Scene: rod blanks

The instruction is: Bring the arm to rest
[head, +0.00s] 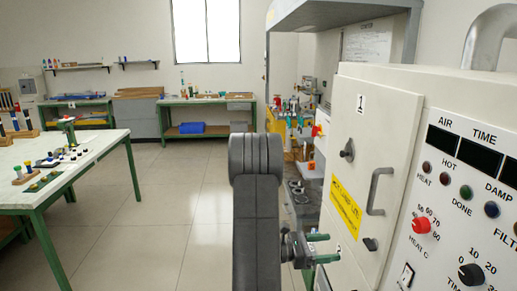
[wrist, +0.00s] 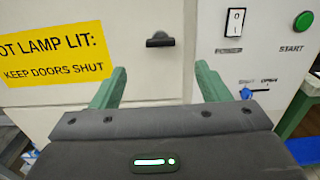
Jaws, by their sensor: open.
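My arm (head: 256,220) rises dark grey through the middle of the head view. My gripper (head: 322,248) shows at its lower right, with two green fingers pointing right toward the front of a cream cabinet (head: 370,115). In the wrist view my gripper (wrist: 160,70) is open, its green fingers wide apart with nothing between them. The cabinet front (wrist: 130,88) fills the view beyond the fingers. I cannot tell whether a fingertip touches it.
The cabinet has a door handle (head: 378,192), a yellow label (head: 345,205) and a control panel (head: 455,200) close on the right. In the wrist view a dark latch (wrist: 160,40) lies just beyond the fingers. A white-topped table (head: 60,165) stands left. The floor (head: 180,215) between is clear.

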